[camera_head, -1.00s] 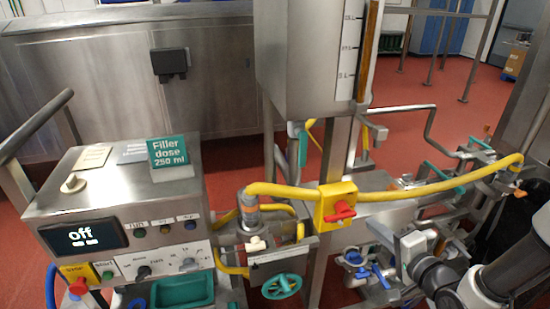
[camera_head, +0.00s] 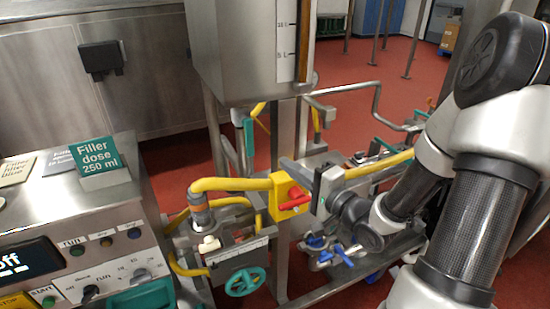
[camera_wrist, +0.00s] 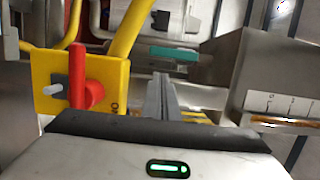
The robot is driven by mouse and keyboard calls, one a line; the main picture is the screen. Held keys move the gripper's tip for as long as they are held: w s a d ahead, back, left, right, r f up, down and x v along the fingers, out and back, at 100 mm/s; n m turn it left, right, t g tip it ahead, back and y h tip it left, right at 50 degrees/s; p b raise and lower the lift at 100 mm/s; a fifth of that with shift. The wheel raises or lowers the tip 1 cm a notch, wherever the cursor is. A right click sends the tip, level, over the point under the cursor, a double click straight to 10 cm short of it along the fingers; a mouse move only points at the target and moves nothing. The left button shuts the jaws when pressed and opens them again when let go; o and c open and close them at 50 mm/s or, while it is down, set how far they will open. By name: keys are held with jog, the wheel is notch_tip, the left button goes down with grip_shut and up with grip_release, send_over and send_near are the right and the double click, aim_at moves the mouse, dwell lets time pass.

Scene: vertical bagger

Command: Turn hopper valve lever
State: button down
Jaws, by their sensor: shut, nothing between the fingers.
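The hopper (camera_head: 250,50) is a steel box with a level scale, at the top centre of the head view. A teal lever (camera_head: 249,136) hangs below it beside a steel pipe, and looks like the hopper valve lever. It also shows as a teal bar in the wrist view (camera_wrist: 174,53), beyond my fingertips. My gripper (camera_head: 285,163) is shut and empty, pointing left just above the yellow box and to the right of the teal lever, apart from it. In the wrist view its fingers (camera_wrist: 160,78) are together. The valve body is partly hidden.
A yellow box (camera_head: 285,205) with a red handle (camera_head: 294,199) is just below my fingers; yellow hoses run from it. A steel post (camera_head: 284,130) stands behind. A teal handwheel (camera_head: 245,282) is lower, and a control panel (camera_head: 100,230) is at the left.

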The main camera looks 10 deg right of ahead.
jog(key=x, duration=0.9)
jog(key=shift+w+a+b, duration=0.15)
jog(key=shift+b, duration=0.15)
jog(key=shift+w+a+f, duration=0.1)
jog(key=shift+a, duration=0.05)
